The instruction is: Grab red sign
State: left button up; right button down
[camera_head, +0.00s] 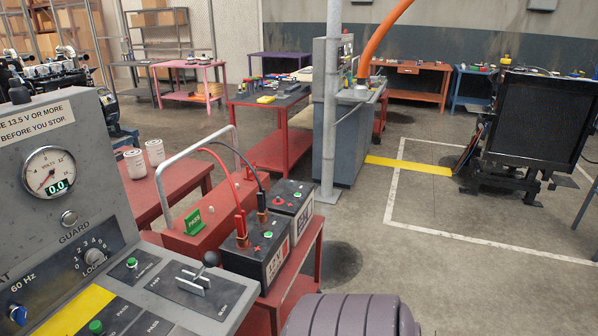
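I cannot make out a red sign with certainty. A small green sign (194,222) with white lettering stands on a red case (200,238) with a grey bar handle. A thin reddish panel (467,150) leans by the black radiator at the right, too small to tell what it is. Neither of my grippers shows in this view.
A grey control panel (85,190) with a gauge fills the left. Two black batteries (262,250) with red and black cables sit on a red cart (300,275). A grey pole (331,110) stands in the middle. Open floor (400,270) lies right of the cart.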

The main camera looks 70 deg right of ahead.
aim_at(249, 177)
jog(key=z, duration=2.05)
jog(key=i+l+z, duration=0.75)
jog(key=i, duration=0.2)
jog(key=i+l+z, duration=0.25)
jog(key=i+z, duration=0.15)
jog(key=i, duration=0.15)
jog(key=i+l, duration=0.1)
jog(key=i, duration=2.05)
jog(key=i+j+u, duration=0.1)
jog(key=i+u, duration=0.6)
jog(key=i, duration=0.15)
jog(key=i+l+u, duration=0.2)
jog(key=i+u, duration=0.15)
jog(key=i, duration=0.05)
